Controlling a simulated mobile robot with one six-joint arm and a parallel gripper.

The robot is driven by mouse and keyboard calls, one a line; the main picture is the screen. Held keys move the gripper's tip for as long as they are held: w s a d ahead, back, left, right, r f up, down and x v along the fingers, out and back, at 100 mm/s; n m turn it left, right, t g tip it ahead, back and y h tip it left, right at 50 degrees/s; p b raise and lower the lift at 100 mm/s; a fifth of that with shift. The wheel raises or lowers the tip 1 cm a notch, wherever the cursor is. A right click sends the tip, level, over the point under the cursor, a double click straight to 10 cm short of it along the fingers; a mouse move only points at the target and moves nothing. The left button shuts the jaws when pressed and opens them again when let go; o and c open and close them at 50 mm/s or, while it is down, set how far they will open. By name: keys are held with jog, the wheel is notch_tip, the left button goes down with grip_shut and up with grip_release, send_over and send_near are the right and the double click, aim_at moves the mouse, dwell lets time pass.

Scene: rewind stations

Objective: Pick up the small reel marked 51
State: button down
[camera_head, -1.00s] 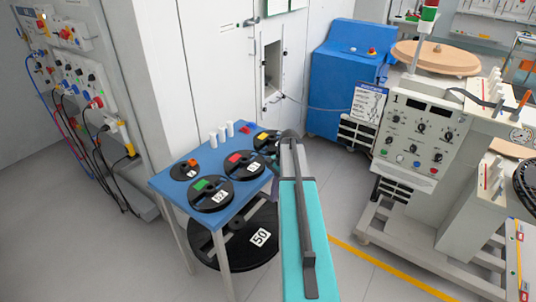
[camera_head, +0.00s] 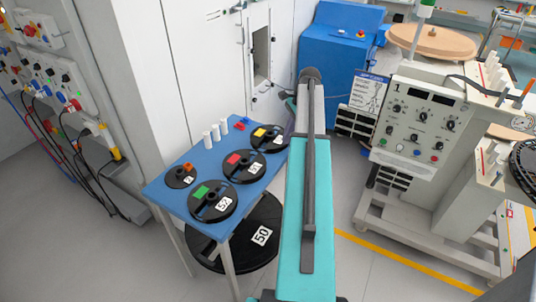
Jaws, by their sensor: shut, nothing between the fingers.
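The reel with a red centre (camera_head: 236,161) lies flat on the blue table, and its white label appears to read 51. It sits between the green-centred reel marked 52 (camera_head: 205,194) at the front and the yellow-centred reel (camera_head: 266,134) at the back. My teal arm rises on the right of the table, with its top joint above and beyond the yellow-centred reel. My gripper does not show; it is hidden behind or beyond the arm. Nothing covers the red-centred reel.
A smaller orange-marked reel (camera_head: 180,176) and white pegs (camera_head: 216,132) stand on the blue table (camera_head: 160,196). A large reel marked 50 (camera_head: 240,257) is underneath. The control machine (camera_head: 413,130) stands right, a blue cabinet (camera_head: 336,52) behind, the cabled wall panel (camera_head: 60,75) left. Floor between table and machine is clear.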

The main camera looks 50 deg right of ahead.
aim_at(257, 161)
jog(key=shift+f, duration=0.1)
dwell(0.3)
jog(key=shift+p+x, duration=1.3)
jog(key=shift+x, duration=2.9)
jog(key=shift+w+a+f+p, duration=0.25)
jog(key=shift+w+a+p, duration=0.15)
jog(key=shift+a, duration=0.25)
jog(key=shift+w+a+f+p, duration=0.3)
jog(key=shift+a+p, duration=0.1)
jog(key=shift+a, duration=0.25)
jog(key=shift+w+a+f, duration=0.15)
jog(key=shift+w+a, duration=0.25)
jog(key=shift+a, duration=0.15)
jog(key=shift+w+a, duration=0.45)
jog(key=shift+a, duration=0.35)
jog(key=shift+w+a, duration=0.45)
jog(key=shift+a, duration=0.35)
jog(key=shift+w+a, duration=0.45)
jog(key=shift+a, duration=0.3)
